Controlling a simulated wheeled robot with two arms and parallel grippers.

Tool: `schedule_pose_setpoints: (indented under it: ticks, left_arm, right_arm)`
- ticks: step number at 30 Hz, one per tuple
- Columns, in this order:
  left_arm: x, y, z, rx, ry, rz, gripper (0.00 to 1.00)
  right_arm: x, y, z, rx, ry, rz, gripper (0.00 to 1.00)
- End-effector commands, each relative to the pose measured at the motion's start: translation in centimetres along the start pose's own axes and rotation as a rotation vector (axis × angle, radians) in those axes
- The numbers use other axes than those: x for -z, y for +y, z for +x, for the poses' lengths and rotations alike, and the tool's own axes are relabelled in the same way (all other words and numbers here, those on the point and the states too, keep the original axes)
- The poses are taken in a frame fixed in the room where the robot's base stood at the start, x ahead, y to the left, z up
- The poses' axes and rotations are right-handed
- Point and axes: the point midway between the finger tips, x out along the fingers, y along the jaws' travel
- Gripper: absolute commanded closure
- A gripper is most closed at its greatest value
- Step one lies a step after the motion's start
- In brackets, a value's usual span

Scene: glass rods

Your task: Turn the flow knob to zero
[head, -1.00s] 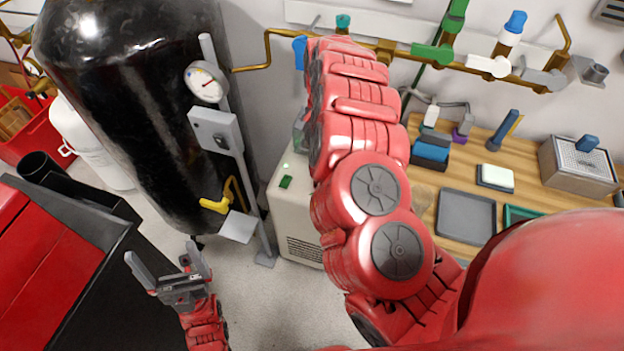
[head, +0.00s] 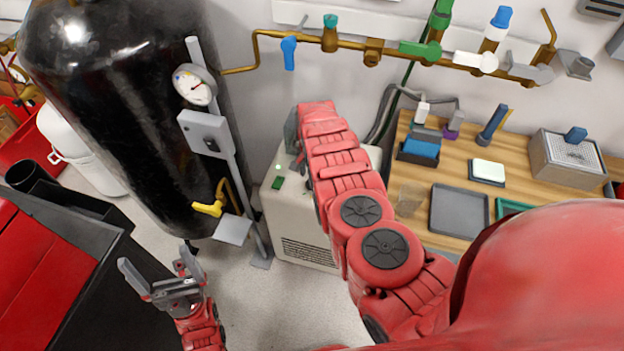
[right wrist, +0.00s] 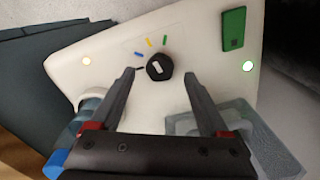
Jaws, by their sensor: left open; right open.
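The flow knob (right wrist: 160,67) is a black round knob with a white mark, on the cream panel of a box, in the right wrist view. Short coloured ticks in black, yellow, green and blue curve around its left and upper side. The white mark is tilted. My right gripper (right wrist: 161,100) is open, its two fingers either side of and just below the knob, not visibly touching it. In the head view the cream box (head: 306,225) stands on the floor, its knob hidden by my right arm. My left gripper (head: 163,272) is open and empty at lower left.
A black tank (head: 110,110) with a gauge (head: 195,86) and yellow handle (head: 209,208) stands left of the box. A wooden bench (head: 462,165) with trays is at right. A green switch (right wrist: 233,29) and a lit lamp (right wrist: 248,66) are right of the knob.

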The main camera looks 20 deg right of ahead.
Motion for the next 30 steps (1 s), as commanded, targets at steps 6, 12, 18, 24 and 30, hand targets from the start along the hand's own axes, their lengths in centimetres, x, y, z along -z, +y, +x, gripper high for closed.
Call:
schedule_pose_setpoints:
  ticks: [6,12,18,24,30]
  left_arm:
    - [-0.2,0.1,-1.0,0.000,0.000,0.000,0.00]
    - [-0.2,0.1,-1.0,0.000,-0.001,0.000,0.00]
    - [-0.2,0.1,-1.0,0.000,-0.001,0.000,0.00]
    - [-0.2,0.1,-1.0,0.000,0.000,0.000,0.00]
    - [-0.2,0.1,-1.0,0.000,-0.001,0.000,0.00]
  right_arm:
    - [0.1,0.1,2.0,-0.001,0.000,0.001,0.21]
    - [0.1,0.0,2.3,0.001,0.000,0.002,0.21]
    - [0.1,0.0,2.2,0.001,0.000,0.002,0.28]
    - [0.1,0.0,2.2,0.001,0.000,0.002,0.64]
    - [0.1,0.0,2.2,0.001,0.000,0.001,1.00]
